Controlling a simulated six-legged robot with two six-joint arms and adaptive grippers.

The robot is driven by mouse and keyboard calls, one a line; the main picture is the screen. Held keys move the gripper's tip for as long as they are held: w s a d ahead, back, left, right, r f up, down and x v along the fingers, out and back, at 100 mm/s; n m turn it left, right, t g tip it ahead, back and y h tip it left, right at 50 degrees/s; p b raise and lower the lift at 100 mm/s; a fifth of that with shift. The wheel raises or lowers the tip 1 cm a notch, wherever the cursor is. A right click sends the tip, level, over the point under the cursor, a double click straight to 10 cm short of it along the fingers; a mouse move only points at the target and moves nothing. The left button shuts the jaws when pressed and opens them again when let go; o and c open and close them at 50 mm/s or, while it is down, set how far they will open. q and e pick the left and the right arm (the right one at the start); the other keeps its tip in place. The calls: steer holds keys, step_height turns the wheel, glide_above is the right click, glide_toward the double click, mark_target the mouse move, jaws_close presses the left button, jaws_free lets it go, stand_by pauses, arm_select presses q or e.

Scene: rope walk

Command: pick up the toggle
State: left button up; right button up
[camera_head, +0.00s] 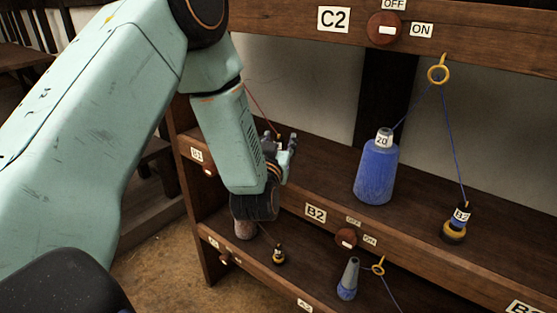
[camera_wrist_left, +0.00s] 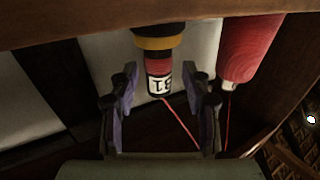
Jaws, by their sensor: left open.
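A toggle (camera_wrist_left: 160,67) shows in the left wrist view, with a yellow collar, a dark and red body and a white end label that seems to read B1, upside down. A red cord (camera_wrist_left: 181,122) runs from beside it. My left gripper (camera_wrist_left: 163,92) is open, and the toggle appears in the gap between its fingers, with no visible contact. In the head view my left gripper (camera_head: 285,148) is over the middle shelf at the left, and it mostly hides this toggle there. A second toggle (camera_head: 455,222), labelled B2, stands on the middle shelf. My right gripper is not in view.
A red cone (camera_wrist_left: 247,50) stands close beside the gripper in the wrist view. A blue cone (camera_head: 376,172) stands on the middle shelf, with a cord up to a yellow ring (camera_head: 438,72). The lower shelf holds a grey-blue cone (camera_head: 348,280) and a small toggle (camera_head: 278,255).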

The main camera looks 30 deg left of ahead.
arm_select(q)
steer(key=shift+d+r, duration=0.1)
steer(key=shift+d, duration=0.05)
steer(key=shift+a, duration=0.2)
steer(key=c, duration=0.4)
jaws_close()
steer(key=shift+d, duration=0.1)
